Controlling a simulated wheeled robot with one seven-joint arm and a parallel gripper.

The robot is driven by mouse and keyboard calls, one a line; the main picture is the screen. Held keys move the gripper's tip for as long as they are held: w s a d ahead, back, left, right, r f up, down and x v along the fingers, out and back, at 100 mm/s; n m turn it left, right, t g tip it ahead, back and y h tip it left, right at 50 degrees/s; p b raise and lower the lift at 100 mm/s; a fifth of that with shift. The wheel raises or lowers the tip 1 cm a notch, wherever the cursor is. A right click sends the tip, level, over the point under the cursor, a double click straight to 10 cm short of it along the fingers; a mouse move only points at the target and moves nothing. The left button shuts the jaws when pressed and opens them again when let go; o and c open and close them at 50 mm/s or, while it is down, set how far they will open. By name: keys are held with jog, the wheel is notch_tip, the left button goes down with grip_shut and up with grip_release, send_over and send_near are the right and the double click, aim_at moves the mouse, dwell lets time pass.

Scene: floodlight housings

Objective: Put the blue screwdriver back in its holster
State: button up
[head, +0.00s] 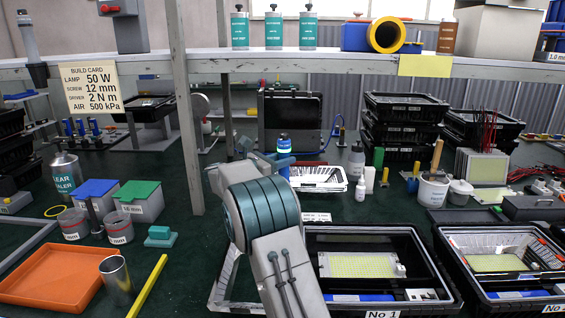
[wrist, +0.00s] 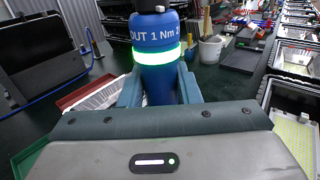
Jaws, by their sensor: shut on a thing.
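The blue screwdriver (wrist: 156,30) stands roughly upright in the wrist view, with a glowing green ring and the print "OUT 1 Nm 2" on its body. My gripper (wrist: 159,86) is shut on it just below the ring, one finger on each side. I cannot tell which holder is the screwdriver's holster.
Black crate No 1 (head: 318,238) is at my wrist's right. A shelf post (head: 186,110) rises left of my arm. An orange tray (head: 58,273) lies at front left. Black crates (head: 404,108) are stacked back right.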

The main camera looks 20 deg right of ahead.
jog(key=shift+f+b, duration=3.65)
jog(key=shift+b, duration=0.7)
jog(key=o, duration=1.1)
jog(key=shift+r, duration=0.1)
jog(key=shift+o, duration=0.2)
jog(key=v, duration=1.4)
jog(key=shift+d, duration=0.1)
